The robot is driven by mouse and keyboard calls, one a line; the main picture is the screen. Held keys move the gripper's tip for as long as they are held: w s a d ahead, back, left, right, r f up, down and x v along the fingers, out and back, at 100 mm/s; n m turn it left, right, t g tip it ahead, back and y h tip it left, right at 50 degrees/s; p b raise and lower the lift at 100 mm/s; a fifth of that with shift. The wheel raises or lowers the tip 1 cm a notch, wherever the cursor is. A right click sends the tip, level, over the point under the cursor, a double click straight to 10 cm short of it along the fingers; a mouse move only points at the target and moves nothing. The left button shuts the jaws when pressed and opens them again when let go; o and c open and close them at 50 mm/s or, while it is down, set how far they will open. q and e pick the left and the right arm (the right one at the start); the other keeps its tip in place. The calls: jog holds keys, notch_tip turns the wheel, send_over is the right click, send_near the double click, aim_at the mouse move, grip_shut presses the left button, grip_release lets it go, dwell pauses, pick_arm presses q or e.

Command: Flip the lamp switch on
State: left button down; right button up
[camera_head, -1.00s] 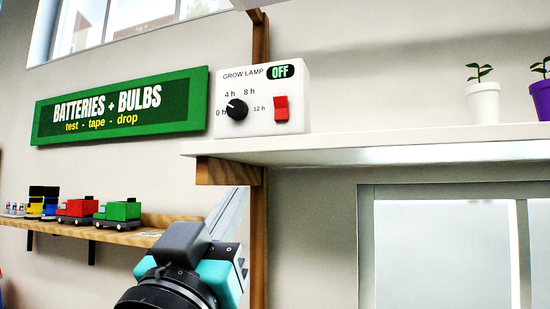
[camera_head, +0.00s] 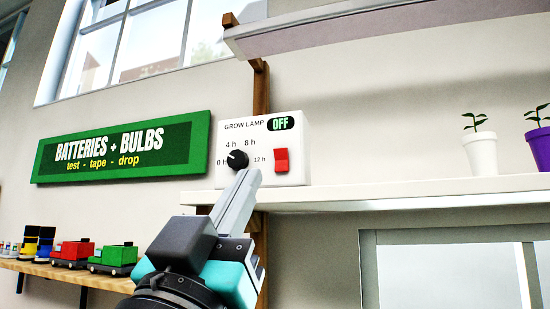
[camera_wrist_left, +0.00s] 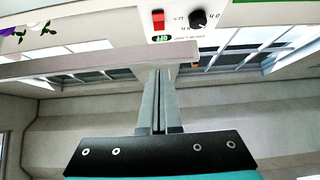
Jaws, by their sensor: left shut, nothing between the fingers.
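The white grow lamp box (camera_head: 262,178) stands on the white shelf, with an OFF label (camera_head: 280,124), a black dial (camera_head: 237,159) and a red rocker switch (camera_head: 281,160). My left gripper (camera_head: 246,176) is shut and empty; in the head view its fingertips overlap the box's lower front, just under the dial and left of the switch. In the left wrist view, upside down, the box (camera_wrist_left: 229,17) and red switch (camera_wrist_left: 158,19) lie beyond the fingertips (camera_wrist_left: 158,72). I cannot tell whether the fingers touch the box. My right gripper is not in view.
The white shelf (camera_head: 400,196) runs right from the box, with a white potted plant (camera_head: 481,152) and a purple pot (camera_head: 541,148) on it. Another ledge (camera_head: 380,28) hangs above. A green sign (camera_head: 120,147) and wooden shelf with toy trucks (camera_head: 112,258) are at left.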

aim_at(275, 154)
pick_arm(q)
jog(key=shift+w+d+f+p+x, duration=0.1)
jog(key=shift+w+f+p+x, duration=0.45)
jog(key=shift+x, duration=1.4)
jog(key=shift+w+d+f+p+x, duration=0.15)
jog(key=shift+p+x, duration=0.75)
jog(key=shift+x, duration=1.1)
jog(key=shift+w+d+f+p+x, duration=0.1)
jog(key=shift+w+f+p+x, duration=0.45)
jog(key=shift+x, duration=1.4)
jog(key=shift+s+r, duration=0.25)
jog(key=shift+s, duration=0.05)
jog(key=shift+p, duration=0.3)
